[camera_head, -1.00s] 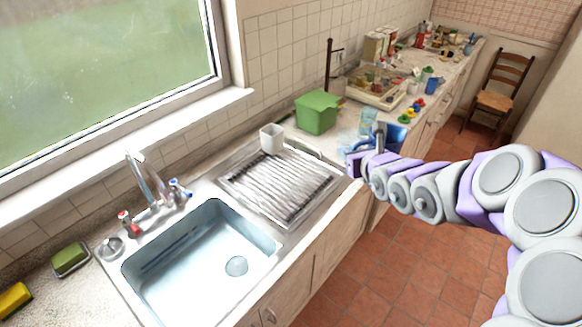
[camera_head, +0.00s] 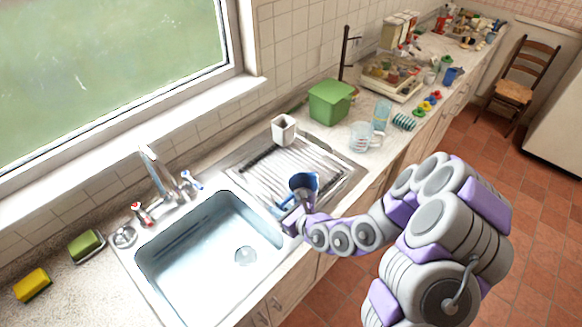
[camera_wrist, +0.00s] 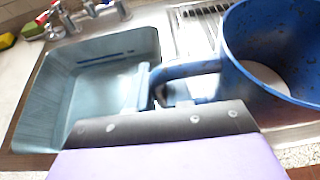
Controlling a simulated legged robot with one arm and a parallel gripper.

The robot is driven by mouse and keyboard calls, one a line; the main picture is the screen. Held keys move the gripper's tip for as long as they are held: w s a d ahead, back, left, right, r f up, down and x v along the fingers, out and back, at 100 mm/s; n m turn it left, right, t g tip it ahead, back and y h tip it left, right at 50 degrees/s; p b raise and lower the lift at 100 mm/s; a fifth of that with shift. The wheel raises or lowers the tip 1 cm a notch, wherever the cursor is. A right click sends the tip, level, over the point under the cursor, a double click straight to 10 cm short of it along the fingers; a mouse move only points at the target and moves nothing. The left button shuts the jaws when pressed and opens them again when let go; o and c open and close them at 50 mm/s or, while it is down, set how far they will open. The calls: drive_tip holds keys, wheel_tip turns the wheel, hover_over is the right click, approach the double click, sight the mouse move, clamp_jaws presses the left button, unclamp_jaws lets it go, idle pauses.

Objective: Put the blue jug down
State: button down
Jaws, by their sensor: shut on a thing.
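The blue jug (camera_head: 304,185) is in my gripper (camera_head: 291,209), above the near edge of the drainboard (camera_head: 270,165) beside the sink (camera_head: 205,250). In the wrist view the jug (camera_wrist: 240,75) fills the right side, its open mouth showing a pale patch inside. Its handle (camera_wrist: 190,68) reaches left to the fingers of my gripper (camera_wrist: 158,98), which are shut on it. The sink basin (camera_wrist: 85,85) lies to the left of the jug there. Whether the jug's base touches the drainboard is hidden.
A white cup (camera_head: 284,129) stands at the drainboard's back edge, near a green box (camera_head: 331,102). A clear glass jug (camera_head: 362,137) and a tumbler (camera_head: 382,115) stand on the counter to the right. Sponges (camera_head: 32,285) lie at the left. Ribbed drainboard beyond the jug is clear.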

sight(296, 190)
drive_tip(key=w+a+b, duration=0.1)
drive_tip(key=w+b, duration=0.1)
drive_tip(key=w, duration=0.3)
drive_tip(key=w+f+b, duration=0.1)
drive_tip(key=w+b, duration=0.1)
drive_tip(key=w, duration=0.3)
drive_tip(key=w+a+f+b, duration=0.1)
drive_tip(key=w+b, duration=0.1)
drive_tip(key=w, duration=0.2)
drive_tip(key=shift+w+a, duration=0.35)
drive_tip(key=shift+w, duration=0.05)
drive_tip(key=shift+f+b, duration=0.4)
drive_tip(key=shift+f, duration=1.55)
drive_tip(key=c, duration=1)
unclamp_jaws()
drive_tip(key=shift+r, duration=0.1)
drive_tip(key=shift+c, duration=0.2)
drive_tip(key=shift+s, duration=0.1)
drive_tip(key=p+v, duration=0.1)
drive_tip(key=v, duration=1.1)
drive_tip(key=shift+d, duration=0.15)
